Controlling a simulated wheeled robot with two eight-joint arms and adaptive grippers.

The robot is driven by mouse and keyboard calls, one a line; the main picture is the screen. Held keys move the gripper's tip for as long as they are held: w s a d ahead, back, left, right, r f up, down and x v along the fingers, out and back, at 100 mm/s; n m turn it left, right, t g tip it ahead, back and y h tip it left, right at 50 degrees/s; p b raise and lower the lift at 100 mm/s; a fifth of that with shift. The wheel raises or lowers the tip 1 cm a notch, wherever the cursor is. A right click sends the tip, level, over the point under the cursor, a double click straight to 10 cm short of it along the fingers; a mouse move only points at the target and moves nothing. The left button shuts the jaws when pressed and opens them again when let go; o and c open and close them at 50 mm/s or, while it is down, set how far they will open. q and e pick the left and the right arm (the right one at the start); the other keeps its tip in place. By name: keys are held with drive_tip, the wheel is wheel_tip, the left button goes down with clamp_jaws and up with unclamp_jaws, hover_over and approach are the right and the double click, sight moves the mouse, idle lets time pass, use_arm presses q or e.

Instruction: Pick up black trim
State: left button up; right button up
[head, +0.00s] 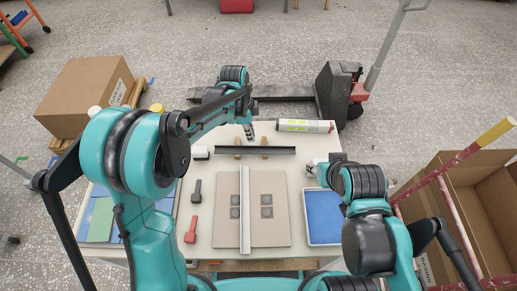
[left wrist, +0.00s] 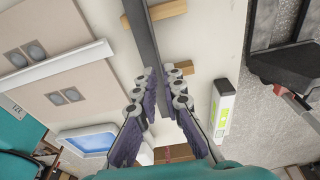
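The black trim (head: 272,151) is a long dark strip lying across two small wooden blocks on the white table. It also shows in the left wrist view (left wrist: 145,40), running down between my fingers. My left gripper (head: 249,132) is over the trim's far side in the head view. In the left wrist view my left gripper (left wrist: 162,72) has its fingers apart, one on each side of the trim; I cannot tell whether they touch it. My right gripper (head: 314,166) is near the blue tray, mostly hidden by its arm.
A beige panel (head: 275,225) with dark square pads and a white strip (head: 245,205) lies nearer. A blue tray (head: 323,217) is right of it. A white tube (head: 305,126) lies at the far edge. Black (head: 196,190) and red (head: 191,229) tools lie left.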

sight(255, 150)
use_arm(q)
drive_tip(key=f+b, duration=0.1)
drive_tip(key=f, duration=0.1)
drive_tip(key=d+f, duration=0.1)
drive_tip(key=f, duration=0.1)
drive_tip(key=shift+s+f+b, duration=0.1)
drive_tip(key=shift+f+b, duration=0.15)
drive_tip(key=shift+b, duration=0.15)
drive_tip(key=shift+f, duration=0.45)
clamp_jaws()
drive_tip(key=shift+r, duration=0.15)
